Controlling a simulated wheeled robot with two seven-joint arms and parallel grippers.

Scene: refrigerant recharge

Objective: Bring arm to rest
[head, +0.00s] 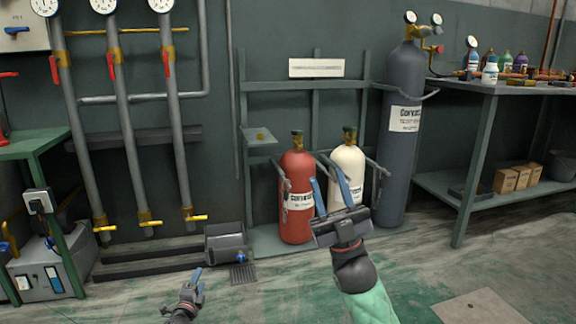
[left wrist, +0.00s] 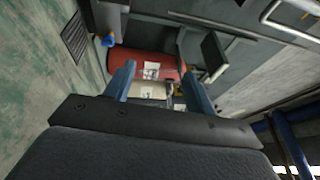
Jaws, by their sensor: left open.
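My left gripper (head: 197,274) is low at the bottom of the head view, over the floor. The left wrist view shows its two blue fingers (left wrist: 157,80) apart, with nothing held between them. My right gripper (head: 331,190) is raised in front of the cylinder rack, its blue fingers apart and empty. Behind it stand a red cylinder (head: 297,214) and a cream cylinder (head: 347,163), both upright. The red cylinder (left wrist: 150,66) also shows beyond the left fingers in the left wrist view.
A tall grey cylinder (head: 395,180) stands right of the rack. A bench (head: 480,88) with bottles is at the right. Gauge pipes (head: 130,140) line the left wall. A dark bin (head: 226,243) and floor grate (head: 242,273) lie near my left gripper. The front floor is mostly clear.

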